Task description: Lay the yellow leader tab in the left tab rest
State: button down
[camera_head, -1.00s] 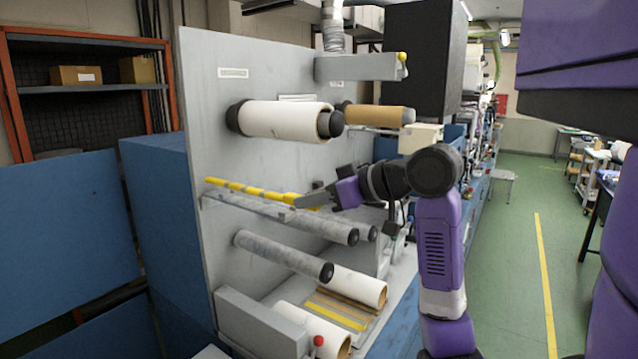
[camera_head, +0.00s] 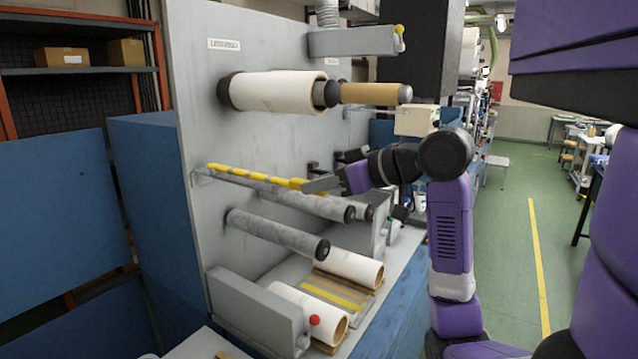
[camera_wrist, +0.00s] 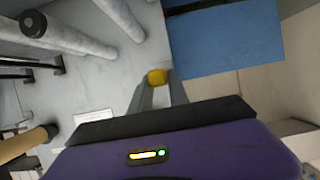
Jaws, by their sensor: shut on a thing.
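The yellow leader tab (camera_head: 262,178) is a long, thin yellow bar with lighter and darker segments, in front of the grey machine panel. My gripper (camera_head: 318,186) is shut on its right end. In the wrist view the tab's yellow end (camera_wrist: 157,76) shows between the two fingertips. Just under the tab runs a slim grey rail (camera_head: 203,178), whose left end meets the panel. The tab lies along or very close above this rail; I cannot tell if they touch. I cannot pick out a left tab rest for certain.
Grey rollers (camera_head: 275,233) stick out below the tab. A white roll (camera_head: 275,92) and a brown roll (camera_head: 372,93) are above. Yellow strips (camera_head: 335,293) lie between white rolls lower down. A blue cabinet (camera_head: 150,200) stands at left; the green aisle (camera_head: 500,270) is clear.

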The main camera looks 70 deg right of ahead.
jog(key=c, duration=1.2)
grip_release()
jog(key=shift+o, duration=0.2)
jog(key=b+v, duration=0.1)
jog(key=v, duration=0.6)
jog(key=shift+s, duration=0.35)
jog(key=shift+a+r, duration=0.1)
jog(key=shift+a, duration=0.05)
